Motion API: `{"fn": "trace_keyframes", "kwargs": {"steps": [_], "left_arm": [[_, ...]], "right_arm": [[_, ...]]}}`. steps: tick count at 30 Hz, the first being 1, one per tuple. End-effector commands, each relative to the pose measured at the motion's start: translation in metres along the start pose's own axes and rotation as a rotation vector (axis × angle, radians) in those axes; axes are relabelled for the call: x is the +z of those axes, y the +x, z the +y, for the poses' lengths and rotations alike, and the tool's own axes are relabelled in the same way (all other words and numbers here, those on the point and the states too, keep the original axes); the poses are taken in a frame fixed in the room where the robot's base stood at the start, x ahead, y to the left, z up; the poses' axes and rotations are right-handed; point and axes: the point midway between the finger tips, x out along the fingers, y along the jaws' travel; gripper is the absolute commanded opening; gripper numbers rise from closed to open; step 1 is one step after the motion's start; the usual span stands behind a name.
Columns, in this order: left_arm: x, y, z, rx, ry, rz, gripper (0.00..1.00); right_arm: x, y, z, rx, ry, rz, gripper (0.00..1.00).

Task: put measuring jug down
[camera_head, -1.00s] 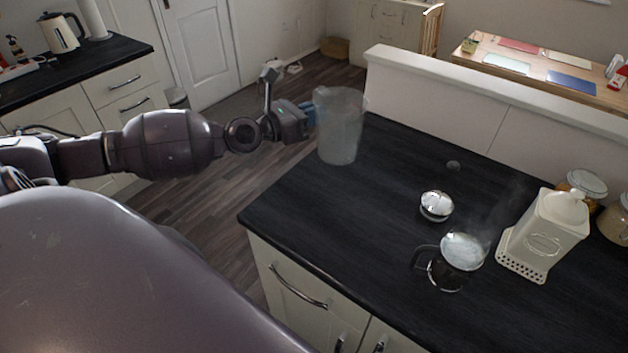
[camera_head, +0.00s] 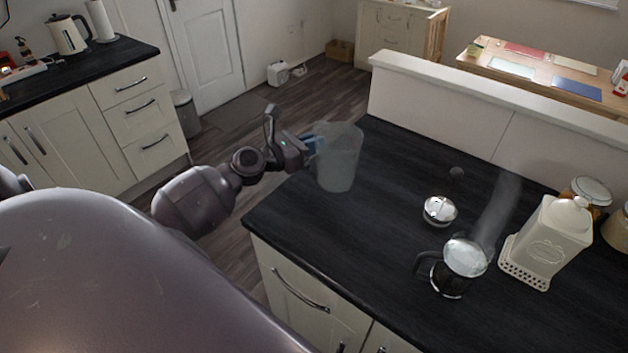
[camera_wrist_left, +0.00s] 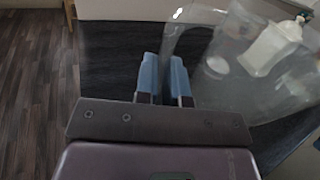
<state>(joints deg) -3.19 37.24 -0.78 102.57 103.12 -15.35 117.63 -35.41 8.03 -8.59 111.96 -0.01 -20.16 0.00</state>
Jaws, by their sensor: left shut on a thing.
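The measuring jug (camera_head: 338,160) is a clear, see-through jug at the far left corner of the dark worktop (camera_head: 385,255) in the head view. It looks upright. I cannot tell whether its base touches the worktop. My left gripper (camera_head: 308,146), with blue fingertips, is shut on the jug's left side, seemingly at its handle. In the left wrist view the blue fingers (camera_wrist_left: 163,80) are close together and the jug's clear wall (camera_wrist_left: 205,50) curves beyond them. My right gripper is not in view.
A steaming glass coffee pot (camera_head: 452,278), a round silver lid (camera_head: 439,210) and a cream canister (camera_head: 548,240) stand nearer the right of the worktop. A low white wall (camera_head: 480,108) runs along the back. The middle left of the worktop is clear.

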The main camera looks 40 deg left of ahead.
Motion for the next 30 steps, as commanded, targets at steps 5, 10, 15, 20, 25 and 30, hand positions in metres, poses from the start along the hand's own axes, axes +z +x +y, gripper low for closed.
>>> {"fn": "trace_keyframes", "kwargs": {"steps": [5, 10, 15, 20, 25, 30], "left_arm": [[-0.038, 0.0, 0.001, 0.002, -0.007, -0.004, 0.0], [-0.067, 0.0, 0.002, 0.0, -0.005, -0.003, 0.0], [-0.079, 0.0, 0.003, -0.001, -0.002, -0.002, 0.0], [-0.095, 0.001, 0.004, 0.001, -0.005, -0.002, 0.0], [-0.117, 0.001, 0.005, 0.0, -0.005, -0.002, 0.0], [-0.123, 0.0, 0.005, -0.001, -0.001, -0.002, 0.0]], "right_arm": [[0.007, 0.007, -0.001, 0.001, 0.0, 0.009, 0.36], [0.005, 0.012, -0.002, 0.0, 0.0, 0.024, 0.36], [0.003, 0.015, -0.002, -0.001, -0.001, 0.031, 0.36], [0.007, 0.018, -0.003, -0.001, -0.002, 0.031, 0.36], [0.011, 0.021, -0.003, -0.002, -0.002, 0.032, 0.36], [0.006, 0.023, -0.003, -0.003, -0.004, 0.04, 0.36]]}}
